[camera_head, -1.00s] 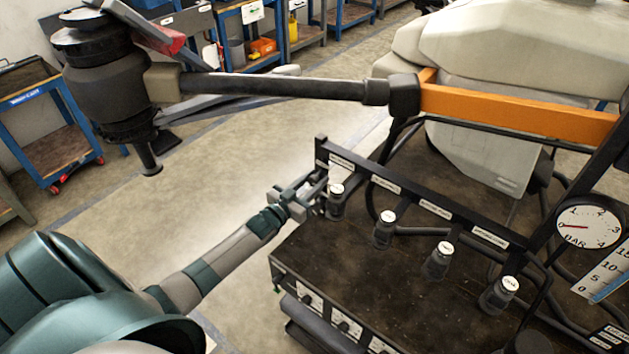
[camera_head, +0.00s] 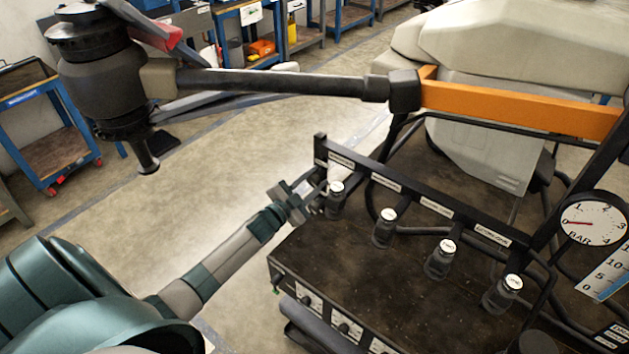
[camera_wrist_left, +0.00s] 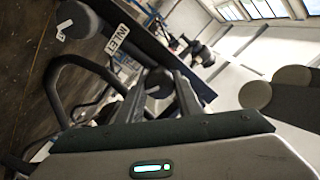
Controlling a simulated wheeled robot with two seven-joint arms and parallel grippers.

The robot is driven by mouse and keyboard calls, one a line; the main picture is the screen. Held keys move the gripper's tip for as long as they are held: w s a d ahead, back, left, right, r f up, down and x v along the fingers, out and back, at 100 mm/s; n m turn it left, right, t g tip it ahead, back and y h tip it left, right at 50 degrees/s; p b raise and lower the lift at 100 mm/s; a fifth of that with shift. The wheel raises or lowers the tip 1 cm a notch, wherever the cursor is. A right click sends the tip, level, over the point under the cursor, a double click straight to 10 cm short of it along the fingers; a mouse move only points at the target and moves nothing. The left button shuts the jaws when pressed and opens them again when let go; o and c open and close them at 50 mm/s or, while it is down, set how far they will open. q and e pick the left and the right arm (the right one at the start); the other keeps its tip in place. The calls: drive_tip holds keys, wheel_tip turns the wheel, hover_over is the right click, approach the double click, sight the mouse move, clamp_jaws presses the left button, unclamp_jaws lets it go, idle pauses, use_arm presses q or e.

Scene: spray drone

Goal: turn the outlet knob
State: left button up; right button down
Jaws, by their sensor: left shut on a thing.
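Several black knobs with white round caps stand in a row along a black labelled rail. I take the leftmost one (camera_head: 336,188) for the outlet knob; its label is too small to read. My left gripper (camera_head: 316,194) reaches it from the left, with its fingers at the knob's side. In the left wrist view the two fingers (camera_wrist_left: 160,88) are shut around a round knob end (camera_wrist_left: 158,80), partly hidden by them. A neighbouring knob (camera_wrist_left: 77,20) there has an INLET label (camera_wrist_left: 122,40) beside it. My right gripper is not in view.
The knobs stand over a dark deck (camera_head: 340,255) with small dials on its front. A pressure gauge (camera_head: 592,222) is at the right, its red needle near 0. An orange-and-black drone arm (camera_head: 500,104) crosses above. Open floor (camera_head: 220,185) lies to the left.

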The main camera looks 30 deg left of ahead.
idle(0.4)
use_arm(q)
drive_tip(key=o, duration=1)
drive_tip(key=shift+o, duration=0.2)
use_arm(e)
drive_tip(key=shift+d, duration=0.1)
use_arm(q)
drive_tip(key=shift+s+f, duration=0.15)
drive_tip(key=shift+s, duration=0.75)
drive_tip(key=s+a+b, duration=0.1)
drive_tip(key=s+b, duration=0.2)
drive_tip(key=s, duration=1.2)
drive_tip(key=shift+s+a+b, duration=0.2)
drive_tip(key=shift+s+b, duration=0.1)
drive_tip(key=shift+b, duration=0.05)
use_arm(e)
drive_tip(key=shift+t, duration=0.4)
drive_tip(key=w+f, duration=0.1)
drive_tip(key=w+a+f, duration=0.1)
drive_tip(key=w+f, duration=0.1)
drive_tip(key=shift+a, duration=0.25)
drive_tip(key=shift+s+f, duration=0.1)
